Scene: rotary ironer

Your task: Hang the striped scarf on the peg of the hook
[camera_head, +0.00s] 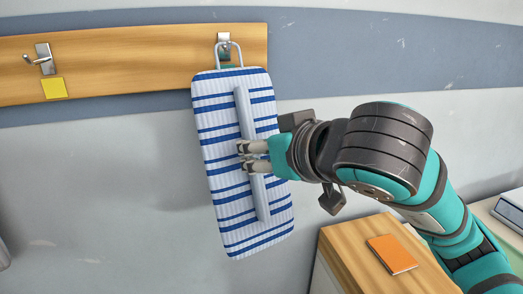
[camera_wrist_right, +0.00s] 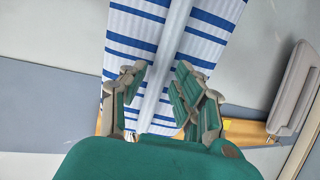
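The striped scarf (camera_head: 224,195), white with blue stripes, is a flat long panel with a pale raised strip (camera_head: 243,110) down its middle and a grey loop (camera_head: 240,60) at its top. It hangs slightly tilted against the wall. The loop is at the right metal hook (camera_head: 224,38); I cannot tell for sure whether it is around the peg. My right gripper (camera_head: 245,158) is at the strip. In the right wrist view, the fingers (camera_wrist_right: 162,78) stand on both sides of the strip with small gaps, so it looks open. My left gripper is out of view.
A wooden rail (camera_head: 130,60) on the wall carries a second hook (camera_head: 45,58) at left, with a yellow note (camera_head: 54,88) below. A wooden-topped cabinet (camera_head: 345,245) with an orange booklet (camera_head: 391,254) stands at lower right. The wall left of the scarf is free.

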